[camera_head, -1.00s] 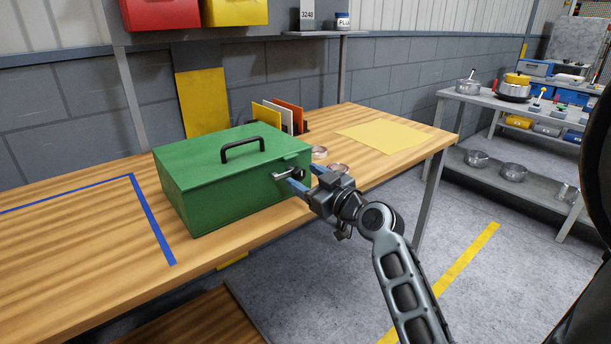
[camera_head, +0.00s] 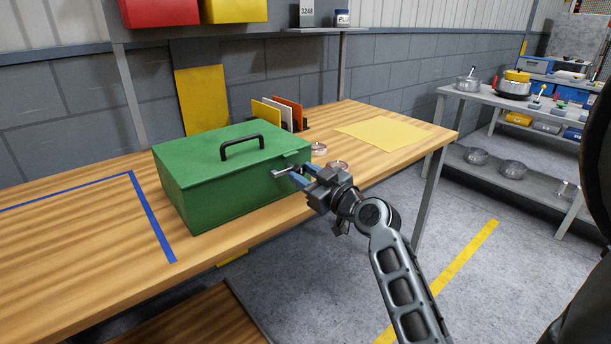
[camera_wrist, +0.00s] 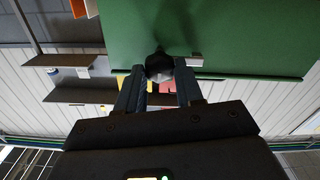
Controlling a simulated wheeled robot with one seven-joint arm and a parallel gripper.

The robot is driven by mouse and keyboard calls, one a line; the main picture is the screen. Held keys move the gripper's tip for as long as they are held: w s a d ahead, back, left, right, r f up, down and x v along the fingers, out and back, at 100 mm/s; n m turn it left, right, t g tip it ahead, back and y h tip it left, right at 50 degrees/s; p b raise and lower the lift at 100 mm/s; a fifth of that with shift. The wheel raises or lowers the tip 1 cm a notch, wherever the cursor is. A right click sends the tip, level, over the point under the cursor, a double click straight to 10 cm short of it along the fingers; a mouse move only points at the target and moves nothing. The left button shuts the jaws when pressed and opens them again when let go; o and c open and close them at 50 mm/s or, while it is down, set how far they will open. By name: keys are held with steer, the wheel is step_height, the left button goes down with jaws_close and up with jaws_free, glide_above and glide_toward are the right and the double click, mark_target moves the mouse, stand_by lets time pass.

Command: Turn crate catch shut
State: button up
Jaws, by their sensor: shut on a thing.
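The green crate (camera_head: 205,195) stands on the wooden workbench with its lid down and a black handle (camera_head: 241,147) on top. Its metal catch (camera_head: 281,173) sticks out from the right end, near the lid edge. My gripper (camera_head: 297,175) is at that end, with its blue-grey fingers shut on the catch. In the wrist view, the fingers close around the dark rounded end of the catch (camera_wrist: 159,66), against the green crate wall (camera_wrist: 225,35). The fingers hide part of the catch, so its exact angle is hard to tell.
Small round glass dishes (camera_head: 337,165) lie on the bench behind my gripper. A rack of coloured folders (camera_head: 284,115) and a yellow sheet (camera_head: 382,132) are further back. Blue tape (camera_head: 152,218) marks the bench at left.

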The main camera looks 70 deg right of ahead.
steer(key=shift+m, duration=0.4)
steer(key=m, duration=0.3)
steer(key=shift+m, duration=0.4)
steer(key=m+p, duration=0.1)
steer(key=m, duration=0.3)
steer(key=shift+s+m, duration=0.1)
steer(key=shift+m, duration=0.2)
steer(key=m+p, duration=0.2)
steer(key=m, duration=0.3)
steer(key=shift+d, duration=0.1)
steer(key=shift+f+m+p, duration=0.1)
steer(key=shift+m+p, duration=0.65)
steer(key=shift+m, duration=1.25)
steer(key=o, duration=1)
steer(key=shift+o, duration=0.2)
steer(key=shift+s, duration=0.1)
